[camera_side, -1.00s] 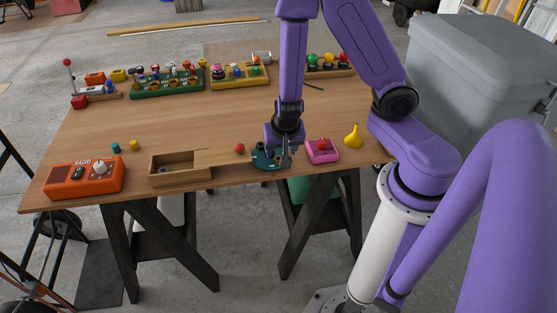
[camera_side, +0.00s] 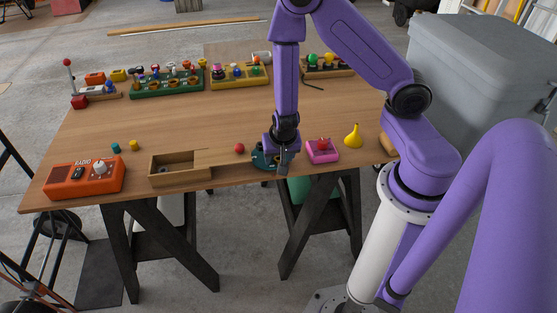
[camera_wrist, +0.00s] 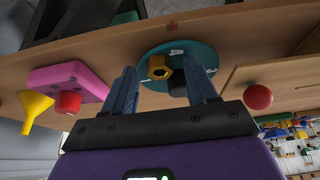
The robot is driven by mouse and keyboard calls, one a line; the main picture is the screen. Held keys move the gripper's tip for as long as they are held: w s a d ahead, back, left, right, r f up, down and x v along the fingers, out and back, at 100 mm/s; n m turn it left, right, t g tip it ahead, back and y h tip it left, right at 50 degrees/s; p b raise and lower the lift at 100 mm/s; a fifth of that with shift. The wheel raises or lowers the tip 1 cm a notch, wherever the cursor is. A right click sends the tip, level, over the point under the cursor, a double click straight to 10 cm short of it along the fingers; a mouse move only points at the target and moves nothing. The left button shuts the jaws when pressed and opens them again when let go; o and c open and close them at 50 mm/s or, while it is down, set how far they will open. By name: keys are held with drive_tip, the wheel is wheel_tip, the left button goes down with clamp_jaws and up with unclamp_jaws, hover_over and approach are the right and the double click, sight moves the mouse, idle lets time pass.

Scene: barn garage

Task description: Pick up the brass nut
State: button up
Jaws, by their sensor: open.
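The brass nut (camera_wrist: 158,68) is a yellow hexagonal piece with a dark hole, on a round teal dish (camera_wrist: 205,57) near the table edge. In the wrist view my gripper (camera_wrist: 161,66) is open, with one finger on each side of the nut in the picture. I cannot tell whether either finger touches it. A dark piece (camera_wrist: 177,84) shows beside the nut, partly hidden by the right finger. In the side view my gripper (camera_side: 278,160) is down at the teal dish (camera_side: 259,160) and hides the nut.
A pink box with a red knob (camera_side: 322,151) and a yellow funnel (camera_side: 353,136) stand right of the dish. A red ball (camera_side: 239,148) and an open wooden tray (camera_side: 180,180) are to its left. The table's middle (camera_side: 200,120) is clear.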

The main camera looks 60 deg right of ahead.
sight(279, 160)
clamp_jaws()
drive_tip(key=shift+r, duration=0.1)
wheel_tip(279, 160, up, 10)
idle(1.0)
